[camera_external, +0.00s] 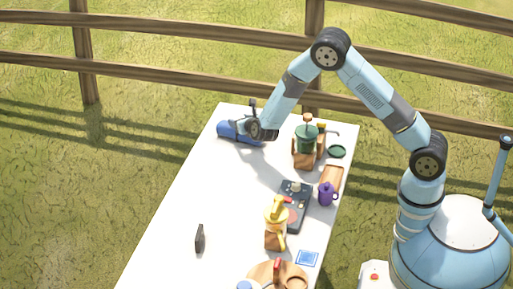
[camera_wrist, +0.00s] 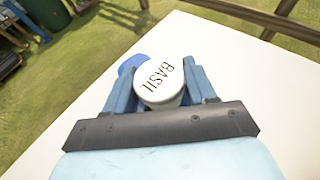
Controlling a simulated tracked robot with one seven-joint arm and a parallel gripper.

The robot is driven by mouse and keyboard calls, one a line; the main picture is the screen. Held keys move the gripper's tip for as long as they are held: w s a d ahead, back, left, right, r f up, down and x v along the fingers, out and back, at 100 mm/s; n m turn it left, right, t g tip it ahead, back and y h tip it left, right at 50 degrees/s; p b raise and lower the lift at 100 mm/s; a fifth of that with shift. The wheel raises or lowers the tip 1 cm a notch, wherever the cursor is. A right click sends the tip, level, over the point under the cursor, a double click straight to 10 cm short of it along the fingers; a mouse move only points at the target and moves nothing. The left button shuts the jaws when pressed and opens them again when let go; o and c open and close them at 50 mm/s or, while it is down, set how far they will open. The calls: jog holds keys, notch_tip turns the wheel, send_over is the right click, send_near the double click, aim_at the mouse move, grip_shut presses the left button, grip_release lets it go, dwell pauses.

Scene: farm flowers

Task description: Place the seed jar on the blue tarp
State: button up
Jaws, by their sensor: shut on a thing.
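The seed jar (camera_wrist: 162,82) has a white lid marked BASIL and sits between the fingers of my gripper (camera_wrist: 160,85) in the wrist view. My gripper is shut on it. A deep blue patch (camera_wrist: 131,63), which looks like the blue tarp, shows just beyond the jar on its left side. In the external view my gripper (camera_external: 240,133) is low over the far left corner of the white table, at the blue shape (camera_external: 226,130). The jar is not clear there, and I cannot tell whether it touches the blue surface.
The white table (camera_external: 180,215) is mostly clear on its left, with a small dark upright object (camera_external: 200,238). A fence stands behind.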

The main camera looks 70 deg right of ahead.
jog(key=shift+f, duration=0.15)
jog(key=o, duration=1)
jog(key=shift+o, duration=0.2)
